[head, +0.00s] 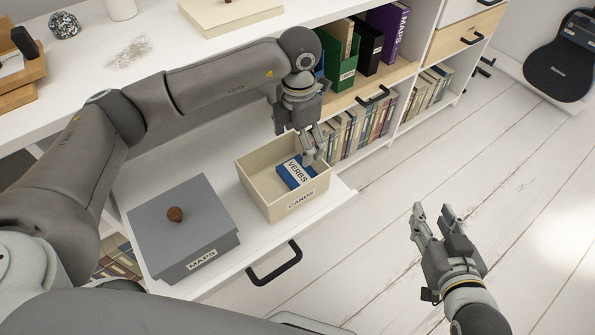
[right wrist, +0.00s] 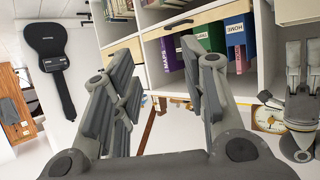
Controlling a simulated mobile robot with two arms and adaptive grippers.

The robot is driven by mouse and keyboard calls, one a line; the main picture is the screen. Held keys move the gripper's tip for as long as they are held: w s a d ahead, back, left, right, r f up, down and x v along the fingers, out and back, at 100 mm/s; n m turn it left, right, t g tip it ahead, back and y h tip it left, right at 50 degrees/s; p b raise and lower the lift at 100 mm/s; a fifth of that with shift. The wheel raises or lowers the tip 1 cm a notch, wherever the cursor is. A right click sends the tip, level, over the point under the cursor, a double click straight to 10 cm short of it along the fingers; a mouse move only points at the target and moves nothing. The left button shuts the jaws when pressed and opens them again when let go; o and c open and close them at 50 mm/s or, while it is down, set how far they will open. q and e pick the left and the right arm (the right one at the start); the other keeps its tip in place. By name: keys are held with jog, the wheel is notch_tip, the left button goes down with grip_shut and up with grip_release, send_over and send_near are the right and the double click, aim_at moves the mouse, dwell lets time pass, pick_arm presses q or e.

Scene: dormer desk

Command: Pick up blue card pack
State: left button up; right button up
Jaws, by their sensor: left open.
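The blue card pack (head: 290,175) has a white band reading VERBS. It lies inside a cream open box (head: 258,199) labelled CARDS, in the pulled-out white drawer. My left gripper (head: 315,152) points down over the back right part of the box, beside the pack's right end in the picture. It is open; I cannot tell whether a finger touches the pack. My right gripper (head: 432,212) is open and empty over the floor, right of the drawer. Its spread fingers also show in the right wrist view (right wrist: 160,95).
A grey lidded box (head: 205,235) labelled MAPS stands left of the cream box in the drawer. The drawer's black handle (head: 275,265) sticks out in front. Shelves with books (head: 362,130) stand behind. The floor (head: 375,220) to the right is clear.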

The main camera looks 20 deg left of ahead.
pick_arm(q)
jog(key=b, duration=0.1)
send_over(298, 171)
notch_tip(298, 171, down, 5)
jog(key=shift+r, duration=0.2)
jog(key=shift+f, duration=0.8)
notch_tip(298, 171, down, 4)
jog(key=shift+r+b, duration=0.1)
jog(key=shift+b, duration=0.85)
jog(key=shift+f, duration=0.25)
jog(key=c, duration=0.8)
pick_arm(e)
notch_tip(298, 171, up, 13)
jog(key=w+a+t+y, duration=0.1)
jog(key=a+t+y, duration=0.1)
jog(key=t, duration=0.6)
jog(key=shift+w+a, duration=0.15)
jog(key=shift+w, duration=0.2)
pick_arm(q)
jog(key=shift+r, duration=0.1)
